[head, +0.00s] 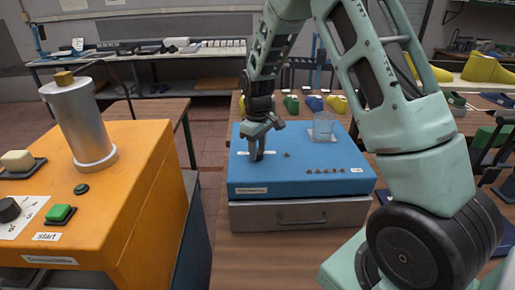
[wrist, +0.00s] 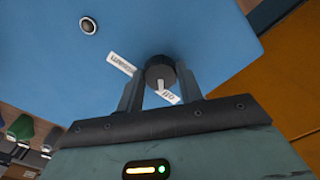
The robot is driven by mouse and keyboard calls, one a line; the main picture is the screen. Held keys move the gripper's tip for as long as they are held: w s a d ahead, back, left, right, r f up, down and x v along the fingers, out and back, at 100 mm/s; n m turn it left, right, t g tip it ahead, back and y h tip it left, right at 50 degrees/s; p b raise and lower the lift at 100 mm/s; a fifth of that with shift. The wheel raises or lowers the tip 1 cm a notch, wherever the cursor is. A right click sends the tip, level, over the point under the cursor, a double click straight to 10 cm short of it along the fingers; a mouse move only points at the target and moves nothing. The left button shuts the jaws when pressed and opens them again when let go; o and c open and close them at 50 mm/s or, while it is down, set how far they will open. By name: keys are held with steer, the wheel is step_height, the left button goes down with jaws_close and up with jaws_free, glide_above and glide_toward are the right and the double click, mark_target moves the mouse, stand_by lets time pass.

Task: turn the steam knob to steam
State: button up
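The steam knob (wrist: 160,72) is a dark round knob on top of the blue box (head: 310,172). Its white pointer mark faces the "off" label (wrist: 168,97) in the wrist view. A second white label (wrist: 121,63), its upside-down text hard to read, lies to the knob's upper left.
A clear container (head: 323,127) stands at the box's back right. An orange machine (head: 130,190) with a metal cylinder (head: 80,125) stands at left. Shoe lasts (head: 315,103) stand behind.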

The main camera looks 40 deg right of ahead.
steer(key=shift+m, duration=0.4)
steer(key=m, duration=0.3)
steer(key=shift+m, duration=0.4)
steer(key=m, duration=0.4)
steer(key=shift+a+r, duration=0.1)
steer(key=m, duration=0.5)
steer(key=shift+w+p, duration=0.1)
steer(key=shift+p, duration=0.3)
steer(key=m+p, duration=0.1)
steer(key=m, duration=0.3)
steer(key=shift+m, duration=0.3)
steer(key=o, duration=1)
